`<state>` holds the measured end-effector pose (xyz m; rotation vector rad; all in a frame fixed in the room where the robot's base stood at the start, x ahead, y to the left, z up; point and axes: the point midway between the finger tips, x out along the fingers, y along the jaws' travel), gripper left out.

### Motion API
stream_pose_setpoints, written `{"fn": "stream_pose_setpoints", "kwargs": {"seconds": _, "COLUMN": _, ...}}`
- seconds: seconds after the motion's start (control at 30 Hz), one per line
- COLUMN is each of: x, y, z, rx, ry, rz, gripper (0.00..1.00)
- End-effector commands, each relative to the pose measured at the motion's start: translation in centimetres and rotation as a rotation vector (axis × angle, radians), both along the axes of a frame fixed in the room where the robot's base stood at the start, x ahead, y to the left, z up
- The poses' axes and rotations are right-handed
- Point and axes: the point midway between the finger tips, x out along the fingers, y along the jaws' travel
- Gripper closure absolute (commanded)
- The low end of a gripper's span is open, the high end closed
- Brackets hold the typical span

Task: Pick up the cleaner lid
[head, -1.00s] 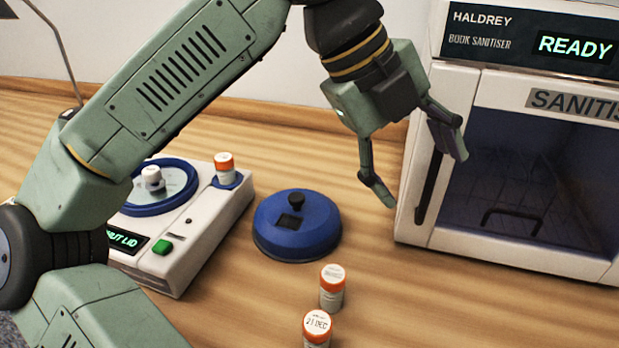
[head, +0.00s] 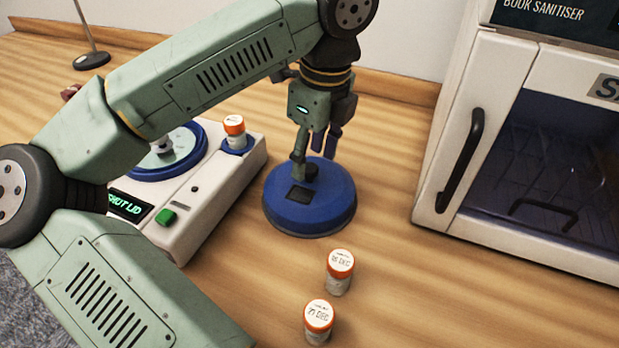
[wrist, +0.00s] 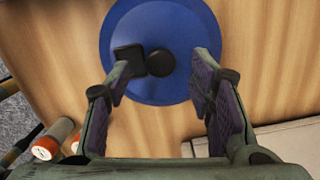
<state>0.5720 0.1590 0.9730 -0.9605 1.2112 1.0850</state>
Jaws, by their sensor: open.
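The cleaner lid (head: 309,213) is a round blue cover with a black knob and a dark square patch on top. It lies flat on the wooden table, and in the wrist view the lid (wrist: 160,30) shows with its knob (wrist: 161,63) near the middle. My gripper (head: 317,160) is above the lid, pointing down, with its fingers apart. In the wrist view my gripper (wrist: 163,80) is open, one finger on each side of the knob. It holds nothing. In the head view the knob is partly hidden behind a finger.
The white cleaner base (head: 215,205) stands left, its display reading "SHUT LID", with an orange-capped bottle (head: 234,130) on its corner. Two similar bottles, one behind (head: 340,268) and one in front (head: 318,320), stand in front of the lid. The sanitiser cabinet (head: 440,185) is at right.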

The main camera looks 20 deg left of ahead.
Motion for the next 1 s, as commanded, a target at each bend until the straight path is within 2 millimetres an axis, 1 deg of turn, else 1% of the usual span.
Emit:
{"fn": "stream_pose_setpoints", "kwargs": {"seconds": 0.1, "x": 0.0, "y": 0.2, "z": -1.5, "rx": -0.003, "ry": 0.002, "rz": -0.001, "gripper": 0.51}}
{"fn": "stream_pose_setpoints", "kwargs": {"seconds": 0.2, "x": 0.1, "y": 0.4, "z": -2.5, "rx": -0.002, "ry": 0.001, "rz": -0.001, "gripper": 0.51}}
{"fn": "stream_pose_setpoints", "kwargs": {"seconds": 0.3, "x": 0.1, "y": 0.4, "z": -2.8, "rx": 0.000, "ry": -0.001, "rz": -0.001, "gripper": 0.51}}
{"fn": "stream_pose_setpoints", "kwargs": {"seconds": 0.47, "x": 0.1, "y": 0.4, "z": -2.8, "rx": 0.000, "ry": -0.001, "rz": -0.001, "gripper": 0.51}}
{"fn": "stream_pose_setpoints", "kwargs": {"seconds": 1.0, "x": 0.1, "y": 0.4, "z": -2.8, "rx": 0.000, "ry": -0.001, "rz": -0.001, "gripper": 0.87}}
